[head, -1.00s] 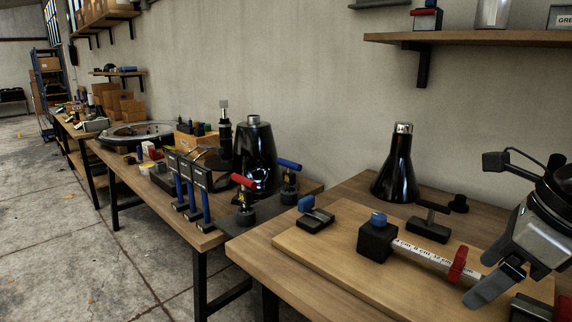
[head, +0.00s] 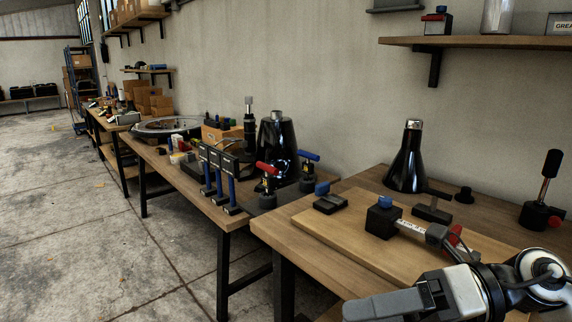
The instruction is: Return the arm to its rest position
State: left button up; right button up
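My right arm comes in from the lower right corner. That bar runs from a black block with a blue knob (head: 382,219) to a red slider (head: 454,236), partly hidden by my wrist. My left gripper is not in view.
The near wooden table (head: 290,246) carries a board (head: 340,240), a black cone (head: 406,165) and a black-handled tool (head: 541,214). A second bench (head: 190,198) with clamps and a black vessel (head: 278,150) stands left. A shelf (head: 480,42) hangs above. The floor at left is clear.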

jog(key=w+d+f+m+t+h+p, duration=0.1)
jog(key=w+f+m+t+h, duration=0.25)
jog(key=m+t, duration=0.8)
jog(key=w+d+f+m+t+h, duration=0.15)
jog(key=f+m+t, duration=0.4)
jog(key=m, duration=1.15)
jog(key=s+f+m+g+h, duration=0.3)
jog(key=s+f+m, duration=0.2)
jog(key=f, duration=0.4)
jog(key=s+d+f+m+g+h, duration=0.1)
jog(key=s+f+m+g+h, duration=0.2)
jog(key=f, duration=0.7)
jog(key=s+m+h, duration=0.1)
jog(key=s+m, duration=0.1)
jog(key=m, duration=0.1)
jog(key=shift+d+f, duration=0.2)
jog(key=shift+d, duration=0.1)
jog(key=shift+m, duration=0.25)
